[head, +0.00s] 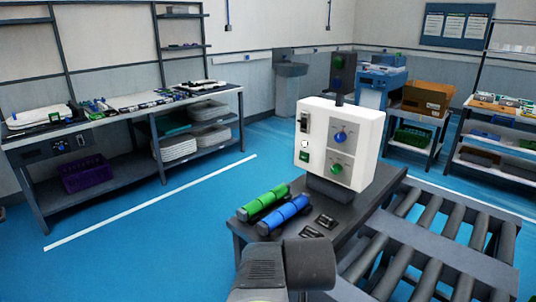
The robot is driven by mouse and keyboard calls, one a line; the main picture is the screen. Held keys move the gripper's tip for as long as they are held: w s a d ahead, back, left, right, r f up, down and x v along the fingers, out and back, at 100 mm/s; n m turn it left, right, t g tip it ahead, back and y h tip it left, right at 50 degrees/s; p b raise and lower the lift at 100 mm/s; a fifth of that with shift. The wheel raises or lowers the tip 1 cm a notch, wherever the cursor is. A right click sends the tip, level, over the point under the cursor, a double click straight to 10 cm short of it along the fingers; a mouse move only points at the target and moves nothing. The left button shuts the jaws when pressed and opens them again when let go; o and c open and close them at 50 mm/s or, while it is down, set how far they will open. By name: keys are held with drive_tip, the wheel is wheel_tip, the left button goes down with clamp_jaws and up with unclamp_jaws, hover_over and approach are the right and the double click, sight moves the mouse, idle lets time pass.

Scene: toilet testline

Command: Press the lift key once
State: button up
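A white control box (339,142) stands upright on a dark bench. Its front carries a dark rocker-like switch (303,122), a small white round button (304,144), a small green key (303,156), a blue knob (340,136) and a green knob (336,169). Labels are too small to read, so I cannot tell which control is the lift key. My arm's grey and dark links show at the bottom centre, in front of the bench and below the box. My gripper's fingers do not show.
The dark bench (262,232) holds a green cylinder (265,201), a blue cylinder (283,216) and small dark pieces (325,221). A roller conveyor (430,235) runs at the right. A workbench (120,112) stands at the left. Blue floor (150,250) is clear between.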

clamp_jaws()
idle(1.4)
